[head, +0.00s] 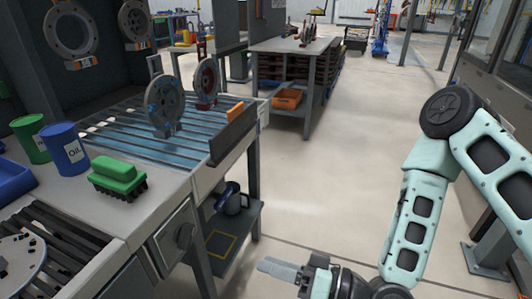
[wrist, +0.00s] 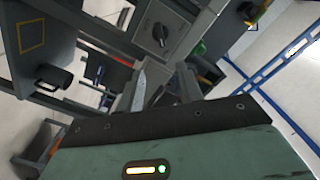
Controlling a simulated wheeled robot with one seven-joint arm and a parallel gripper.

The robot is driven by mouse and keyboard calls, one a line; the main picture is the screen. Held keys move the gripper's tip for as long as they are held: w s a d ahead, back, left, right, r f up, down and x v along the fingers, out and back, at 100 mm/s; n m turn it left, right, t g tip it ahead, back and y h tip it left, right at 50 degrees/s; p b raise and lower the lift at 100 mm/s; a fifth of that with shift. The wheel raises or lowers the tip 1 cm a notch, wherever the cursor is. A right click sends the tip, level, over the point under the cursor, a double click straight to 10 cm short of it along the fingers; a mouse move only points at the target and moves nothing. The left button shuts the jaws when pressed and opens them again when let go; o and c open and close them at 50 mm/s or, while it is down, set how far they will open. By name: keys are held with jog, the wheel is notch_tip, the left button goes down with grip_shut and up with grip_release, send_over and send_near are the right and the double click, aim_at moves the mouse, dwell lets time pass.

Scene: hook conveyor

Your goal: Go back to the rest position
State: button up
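My gripper (head: 282,270) is low at the bottom of the head view, over the floor and in front of the workbench, touching nothing that I can see. In the wrist view its two fingers (wrist: 163,85) stand apart with nothing between them. My arm is folded at the right of the head view. No task object is held.
The workbench (head: 185,187) at left carries a green brush (head: 118,178), a blue oil can (head: 66,148), a green can (head: 31,140) and upright round parts (head: 165,105). A shelf (head: 234,238) is below. The floor (head: 335,185) right of the bench is clear.

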jog(key=d+n+g+h, duration=0.5)
jog(key=d+h, duration=0.1)
jog(key=h, duration=0.6)
jog(key=s+d+r+m+g+h, duration=0.2)
jog(key=s+d+r+h, duration=0.25)
jog(key=s+r, duration=0.65)
notch_tip(320, 180, up, 21)
jog(key=p, duration=1.9)
jog(key=shift+w+d, duration=0.25)
jog(key=shift+d, duration=0.15)
jog(key=shift+y, duration=0.25)
